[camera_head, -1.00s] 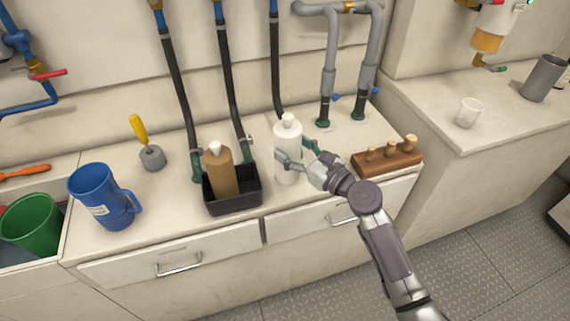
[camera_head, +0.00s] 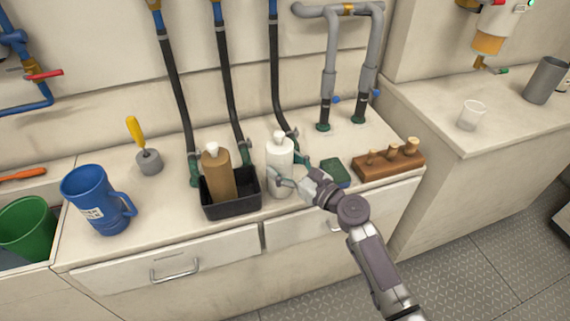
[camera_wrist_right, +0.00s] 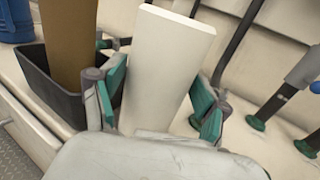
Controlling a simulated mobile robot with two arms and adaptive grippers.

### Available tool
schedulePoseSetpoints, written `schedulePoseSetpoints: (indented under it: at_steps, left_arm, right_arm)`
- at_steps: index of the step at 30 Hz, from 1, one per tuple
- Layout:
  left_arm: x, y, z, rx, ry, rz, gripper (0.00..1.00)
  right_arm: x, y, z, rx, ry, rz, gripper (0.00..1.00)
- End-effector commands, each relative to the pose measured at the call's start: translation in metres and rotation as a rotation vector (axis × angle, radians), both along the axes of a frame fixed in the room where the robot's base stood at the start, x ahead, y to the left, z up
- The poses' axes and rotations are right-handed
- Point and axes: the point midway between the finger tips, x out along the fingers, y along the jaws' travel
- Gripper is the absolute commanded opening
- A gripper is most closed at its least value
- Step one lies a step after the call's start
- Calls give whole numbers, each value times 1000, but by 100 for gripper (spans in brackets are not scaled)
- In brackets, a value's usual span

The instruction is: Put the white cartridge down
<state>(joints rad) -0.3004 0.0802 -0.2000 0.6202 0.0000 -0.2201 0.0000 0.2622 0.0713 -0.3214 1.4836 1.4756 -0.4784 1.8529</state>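The white cartridge (camera_head: 281,155), a pale cylinder with a short nozzle, is upright just right of the black caddy (camera_head: 242,203). My right gripper (camera_head: 283,183) has its fingers on both sides of the cartridge's lower body. My left gripper is not in view.
A brown cartridge (camera_head: 217,177) stands in the caddy. A green block (camera_head: 336,173) and a wooden rack with pegs (camera_head: 388,164) are to the right. A blue mug (camera_head: 92,203) is at left. Hoses and pipes rise behind. Worktop between mug and caddy is clear.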

Motion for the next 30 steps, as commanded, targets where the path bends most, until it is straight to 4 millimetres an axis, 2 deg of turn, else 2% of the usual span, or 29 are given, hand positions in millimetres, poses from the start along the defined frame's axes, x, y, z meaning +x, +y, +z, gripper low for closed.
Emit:
schedulePoseSetpoints:
  at_steps: [1, 2, 14, 17, 30]
  left_arm:
    - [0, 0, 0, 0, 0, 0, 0]
    - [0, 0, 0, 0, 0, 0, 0]
    - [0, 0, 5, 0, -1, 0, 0]
    - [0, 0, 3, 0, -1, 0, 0]
    - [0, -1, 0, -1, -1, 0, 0]
  right_arm:
    - [0, 0, 0, 0, 0, 0, 88]
    - [0, 0, 0, 0, 0, 0, 93]
    - [0, 0, 6, 0, 0, 0, 93]
    - [-9, -10, 2, -1, 1, -1, 93]
    - [-72, -72, 0, -2, 1, 0, 93]
